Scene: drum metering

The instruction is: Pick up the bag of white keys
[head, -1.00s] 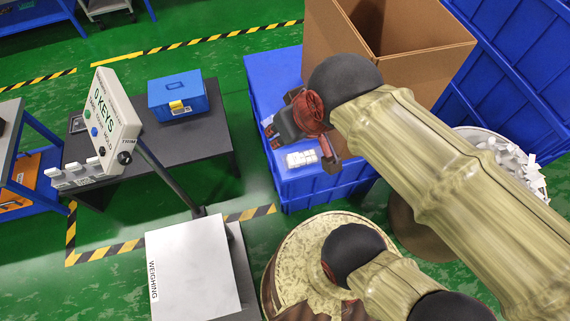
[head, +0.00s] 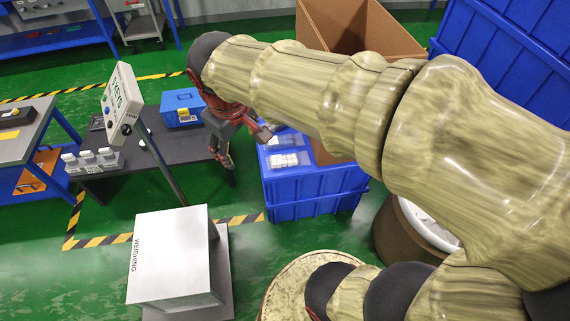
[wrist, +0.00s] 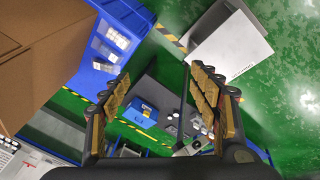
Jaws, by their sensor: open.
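I cannot read any label, so which one holds the white keys is unclear. My gripper (head: 246,148) is open and empty, left of the crate in the head view. In the wrist view my open fingers (wrist: 161,80) have the bags outside them, up and to the left.
A tall open cardboard box (head: 390,38) stands behind the bags. The weighing scale (head: 172,255), its display (head: 121,104) and a dark table with a blue box (head: 180,106) are to the left. A drum with white pieces (head: 430,222) is partly hidden by my arm.

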